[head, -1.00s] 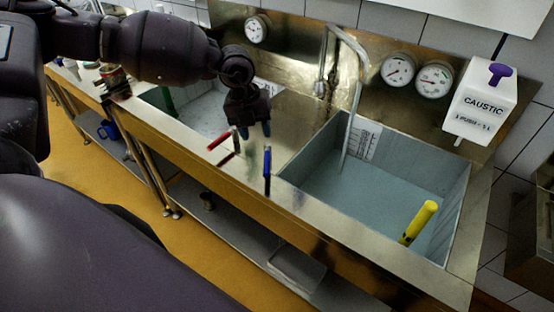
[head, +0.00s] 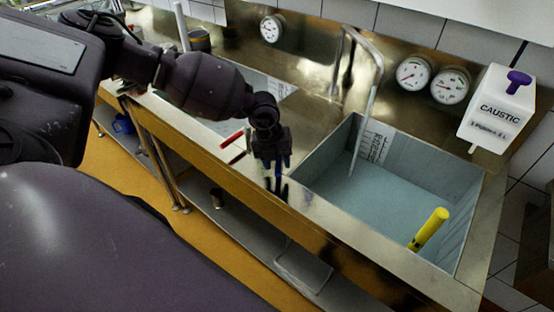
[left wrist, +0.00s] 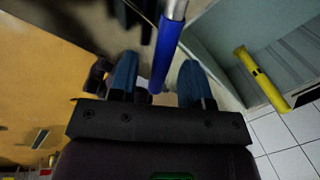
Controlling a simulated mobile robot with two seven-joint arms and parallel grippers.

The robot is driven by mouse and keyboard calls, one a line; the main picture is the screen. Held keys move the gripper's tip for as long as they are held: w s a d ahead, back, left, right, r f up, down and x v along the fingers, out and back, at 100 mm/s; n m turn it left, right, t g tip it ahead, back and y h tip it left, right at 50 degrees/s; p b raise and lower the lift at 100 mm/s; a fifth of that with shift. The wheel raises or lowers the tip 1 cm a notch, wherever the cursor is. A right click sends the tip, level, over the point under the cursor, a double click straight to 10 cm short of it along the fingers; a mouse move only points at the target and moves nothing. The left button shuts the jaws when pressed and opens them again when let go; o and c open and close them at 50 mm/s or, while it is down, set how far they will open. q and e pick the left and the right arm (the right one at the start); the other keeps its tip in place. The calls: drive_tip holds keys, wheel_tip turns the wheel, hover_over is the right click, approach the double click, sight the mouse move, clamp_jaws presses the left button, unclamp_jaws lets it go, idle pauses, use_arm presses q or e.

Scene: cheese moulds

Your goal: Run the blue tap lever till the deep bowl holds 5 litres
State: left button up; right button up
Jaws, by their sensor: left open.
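My left gripper (head: 276,183) is open at the front edge of the sink counter. It largely hides the blue tap lever in the head view. In the left wrist view, the blue lever (left wrist: 165,52) lies between the two blue fingers of my left gripper (left wrist: 158,75), with a gap showing to the right finger. The deep bowl (head: 465,215) is the right basin, with a level scale (head: 374,146) on its back wall. A spout (head: 377,62) hangs over it; whether its thin lower part is pipe or water is unclear. The bowl's water level cannot be read. My right gripper is out of view.
A red lever (head: 232,141) stands left of my gripper. A yellow stick (head: 428,229) leans in the bowl. A white caustic dispenser (head: 498,108) and gauges (head: 413,73) are on the back wall. A lower shelf (head: 240,229) runs below the counter.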

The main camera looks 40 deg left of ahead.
use_arm(q)
clamp_jaws()
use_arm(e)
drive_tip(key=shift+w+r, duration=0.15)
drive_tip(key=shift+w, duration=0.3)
